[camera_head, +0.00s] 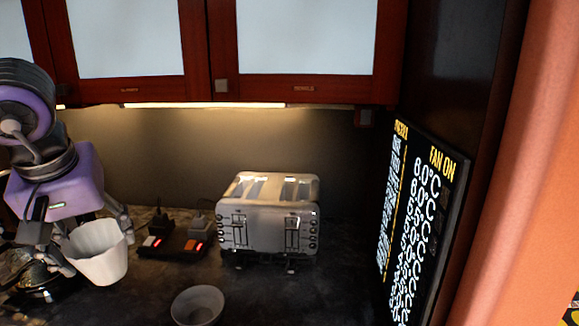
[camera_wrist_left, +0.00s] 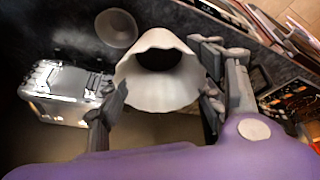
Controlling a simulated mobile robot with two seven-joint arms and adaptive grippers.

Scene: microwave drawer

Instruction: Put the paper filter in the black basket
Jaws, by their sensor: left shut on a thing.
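The white paper filter (camera_head: 98,252) is a tapered cup with a wavy rim. My left gripper (camera_head: 94,236) is shut on it and holds it at the left of the head view, over the dark counter. In the left wrist view the filter (camera_wrist_left: 160,75) sits between the two fingers of my left gripper (camera_wrist_left: 158,92), its open mouth showing dark inside. A grey round bowl-like vessel (camera_head: 197,305) stands at the front of the counter and also shows in the left wrist view (camera_wrist_left: 117,30). I cannot make out a black basket for certain. My right gripper is not in view.
A silver toaster (camera_head: 268,215) stands on the counter at centre. A black power strip (camera_head: 175,246) with plugs lies left of it. A dark round object (camera_head: 40,290) is partly hidden below my gripper. A display panel (camera_head: 424,220) stands at the right. Cabinets (camera_head: 205,92) hang above.

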